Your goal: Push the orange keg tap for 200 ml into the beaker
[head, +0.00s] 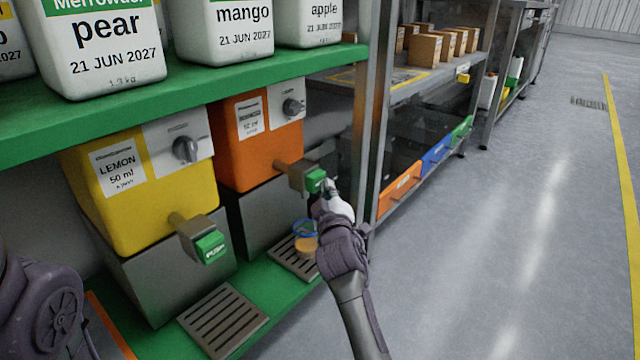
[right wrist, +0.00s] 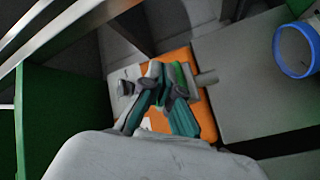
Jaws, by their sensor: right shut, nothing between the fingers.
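The orange keg (head: 250,158) stands on the lower green shelf, right of the yellow one; its label is too small to read surely. Its tap (head: 296,174) ends in a green push button (head: 316,181). My right gripper (head: 322,192) is shut and empty, with its fingertips at that button; I cannot tell whether they press it. In the right wrist view its teal fingers (right wrist: 163,85) are in front of the orange keg (right wrist: 182,118). The beaker (head: 305,243), with a blue rim and orange content, stands below the tap; it also shows in the right wrist view (right wrist: 297,50). My left gripper is out of view.
A yellow lemon keg (head: 130,205) with its own green PUSH tap (head: 209,247) and drip grate (head: 222,319) stands on the left. White tubs (head: 235,30) sit on the green shelf above. A metal post (head: 376,110) stands close right of my gripper. The floor at right is clear.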

